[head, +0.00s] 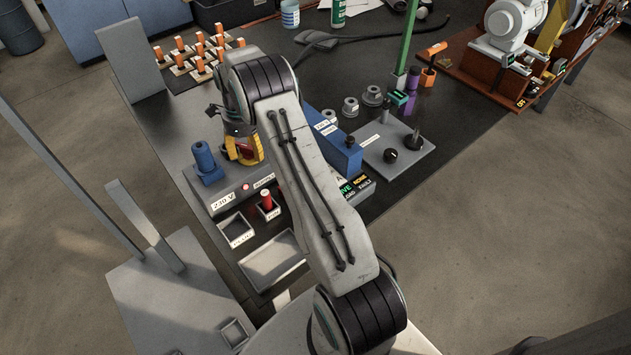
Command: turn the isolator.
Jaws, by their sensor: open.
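The isolator appears to be the yellow block with a red part (256,157) on the grey panel marked 230 V (232,192). It is largely covered by my wrist and gripper, so which way its handle points cannot be told. My gripper (240,146) points down right over it, with the jaws open. Whether the fingers touch the handle or stand just above it is hidden.
A blue cylinder (206,160) stands close left of my gripper. A blue box (340,150) and a plate with black knobs (392,152) lie to the right.

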